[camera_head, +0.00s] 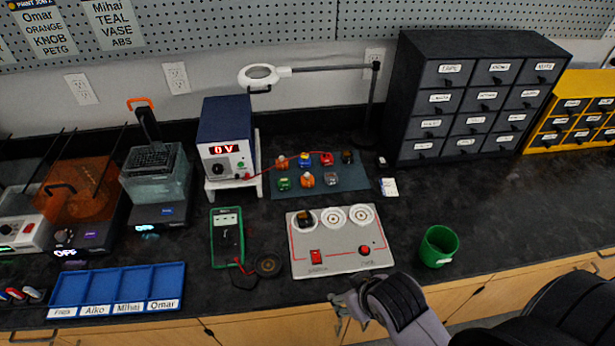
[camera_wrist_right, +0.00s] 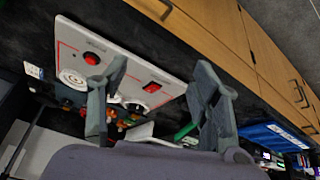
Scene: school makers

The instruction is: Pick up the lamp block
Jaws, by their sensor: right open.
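Several small coloured blocks stand on a dark teal mat (camera_head: 350,179) behind the white panel: orange (camera_head: 282,162), blue (camera_head: 304,160), red (camera_head: 326,158), black (camera_head: 347,157), green (camera_head: 284,184), a second orange (camera_head: 307,180) and grey (camera_head: 331,179). I cannot tell which is the lamp block. A dark block (camera_head: 305,219) sits at the left round socket of the white panel (camera_head: 335,262). My right gripper (camera_head: 340,304) is open and empty at the counter's front edge, in front of the panel. In the right wrist view its fingers (camera_wrist_right: 160,75) are apart, with the panel (camera_wrist_right: 122,48) beyond. My left gripper is out of view.
A green cup (camera_head: 438,246) stands right of the panel. A green multimeter (camera_head: 227,238) and a black round coil (camera_head: 268,265) lie left of it. A power supply (camera_head: 226,145), magnifier lamp (camera_head: 260,76) and dark drawer cabinet (camera_head: 470,95) stand behind. The counter at right is clear.

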